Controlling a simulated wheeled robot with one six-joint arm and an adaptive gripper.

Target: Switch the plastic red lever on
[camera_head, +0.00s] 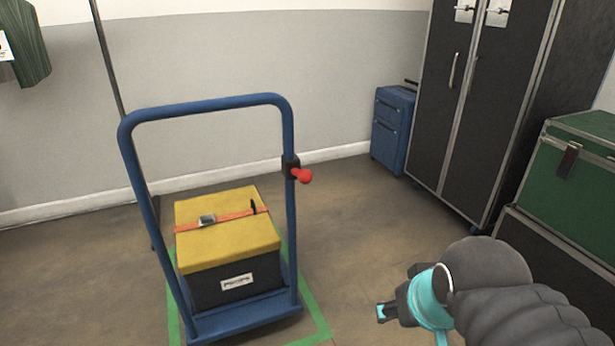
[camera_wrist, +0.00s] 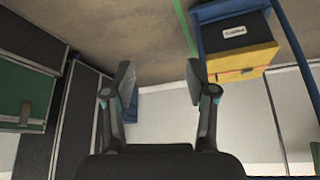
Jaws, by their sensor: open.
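The red lever (camera_head: 303,175) is a small knob on a black mount (camera_head: 290,165), fixed to the right upright of the blue trolley handle (camera_head: 205,108). In the head view my gripper (camera_head: 384,312) is at the lower right, to the right of the trolley and lower in the picture than the lever, well apart from it. In the wrist view my gripper (camera_wrist: 160,85) has its two fingers spread with nothing between them. I cannot make out the red lever in the wrist view.
A black box with a yellow lid (camera_head: 228,240) sits strapped on the trolley deck (camera_head: 245,315). Green tape (camera_head: 316,312) marks the floor around it. A blue suitcase (camera_head: 392,128), a dark wardrobe (camera_head: 445,110) and a green case (camera_head: 575,185) stand right. Floor between trolley and wardrobe is clear.

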